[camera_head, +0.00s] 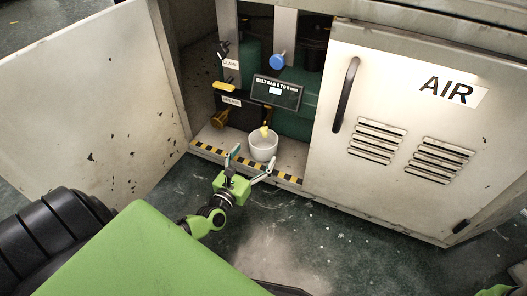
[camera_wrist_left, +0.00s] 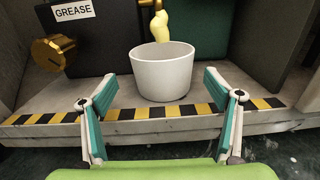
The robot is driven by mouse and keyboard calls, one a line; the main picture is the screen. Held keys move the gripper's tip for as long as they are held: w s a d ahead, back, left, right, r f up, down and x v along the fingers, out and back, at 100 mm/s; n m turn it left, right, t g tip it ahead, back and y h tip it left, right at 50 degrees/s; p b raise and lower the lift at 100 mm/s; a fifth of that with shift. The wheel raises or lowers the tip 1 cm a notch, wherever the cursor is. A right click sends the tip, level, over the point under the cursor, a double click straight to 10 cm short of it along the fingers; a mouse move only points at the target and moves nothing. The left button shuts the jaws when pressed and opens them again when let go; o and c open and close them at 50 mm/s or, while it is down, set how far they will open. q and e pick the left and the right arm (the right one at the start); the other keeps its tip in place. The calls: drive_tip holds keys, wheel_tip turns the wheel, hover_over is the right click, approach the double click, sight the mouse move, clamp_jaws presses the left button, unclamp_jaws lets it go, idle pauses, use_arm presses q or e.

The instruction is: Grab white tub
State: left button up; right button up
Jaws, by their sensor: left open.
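The white tub (camera_head: 262,149) stands upright on the sill of the open cabinet, behind the striped edge. In the left wrist view the tub (camera_wrist_left: 162,78) sits ahead, between the open fingers of my left gripper (camera_wrist_left: 158,90). A gap shows between the tub and each finger in that view. In the head view my left gripper (camera_head: 253,160) is open and empty in front of the tub, its fingertips close to the tub's sides. A yellow blob hangs at the tub's rim from above. The tub's inside is mostly hidden. My right gripper is not in view.
A box labelled GREASE (camera_wrist_left: 100,35) with a brass knob (camera_wrist_left: 53,52) stands behind left of the tub. A black-yellow strip (camera_wrist_left: 165,111) edges the sill. The open door (camera_head: 90,95) is at left, the closed AIR door (camera_head: 400,130) at right. The floor in front is clear.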

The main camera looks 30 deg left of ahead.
sight(269, 136)
use_arm(q)
drive_tip(key=shift+w+a, duration=0.1)
drive_tip(key=shift+w, duration=0.55)
drive_tip(key=w+b, duration=0.1)
drive_tip(key=w, duration=0.1)
drive_tip(key=w+b, duration=0.2)
drive_tip(key=shift+w+f, duration=0.2)
drive_tip(key=shift+w, duration=0.05)
drive_tip(key=shift+w+a+r, duration=0.1)
drive_tip(key=shift+w, duration=0.15)
drive_tip(key=c, duration=1.2)
